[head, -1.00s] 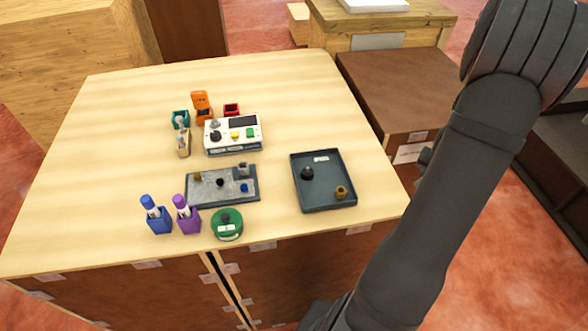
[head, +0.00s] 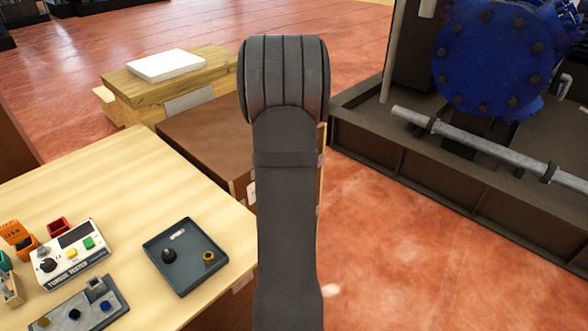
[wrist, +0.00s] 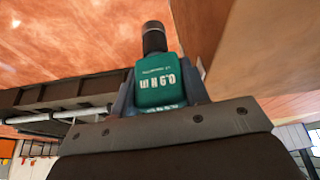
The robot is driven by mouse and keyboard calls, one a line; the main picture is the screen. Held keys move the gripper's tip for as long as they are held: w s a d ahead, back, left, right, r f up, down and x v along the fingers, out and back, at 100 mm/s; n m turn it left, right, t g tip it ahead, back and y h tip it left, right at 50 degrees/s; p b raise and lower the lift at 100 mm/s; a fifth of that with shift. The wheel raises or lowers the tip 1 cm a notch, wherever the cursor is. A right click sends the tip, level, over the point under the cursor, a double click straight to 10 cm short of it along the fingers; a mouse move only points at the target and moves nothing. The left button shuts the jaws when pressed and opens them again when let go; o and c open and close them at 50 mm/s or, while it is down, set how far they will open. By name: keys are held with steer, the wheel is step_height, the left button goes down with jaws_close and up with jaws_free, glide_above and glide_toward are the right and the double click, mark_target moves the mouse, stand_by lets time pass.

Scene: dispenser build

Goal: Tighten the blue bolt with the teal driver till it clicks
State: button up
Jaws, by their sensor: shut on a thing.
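The teal driver (wrist: 170,78) fills the middle of the wrist view, with white lettering on its body and a dark round end pointing up in the picture. My gripper (wrist: 157,92) is shut on it, one finger on each side. In the head view the gripper and driver do not show; only my arm does. The blue bolt (head: 105,306) sits on the grey plate (head: 95,318) at the lower left, whose lower part is cut off by the picture edge. The gripper is away from the bolt.
On the table (head: 130,170) stand a white torque tester (head: 70,258), an orange holder (head: 15,233), a red box (head: 59,228) and a dark tray (head: 160,240) with a black and a brass part. A brown cabinet (head: 205,140) adjoins the table. Blue machinery (head: 490,60) is at right.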

steer(key=a+r, duration=0.2)
steer(key=a, duration=0.1)
steer(key=a+r+n, duration=0.1)
steer(key=a+r, duration=0.1)
steer(key=a, duration=0.2)
steer(key=s+a+r+n, duration=0.1)
steer(key=a+r, duration=0.1)
steer(key=a, duration=0.2)
steer(key=shift+a+r+t+y, duration=0.2)
steer(key=shift+t+y, duration=0.1)
steer(key=shift+y, duration=0.1)
steer(key=s+a+r+n+y, duration=0.2)
steer(key=s+a+n, duration=0.3)
steer(key=s+a, duration=0.65)
steer(key=s+a+r+n+y, duration=0.15)
steer(key=s+a+n, duration=0.35)
steer(key=s+a, duration=0.65)
steer(key=n+g+y, duration=0.3)
steer(key=n, duration=0.8)
glide_above(102, 303)
steer(key=shift+f, duration=1.8)
steer(key=shift+f, duration=0.85)
steer(key=shift+m, duration=0.3)
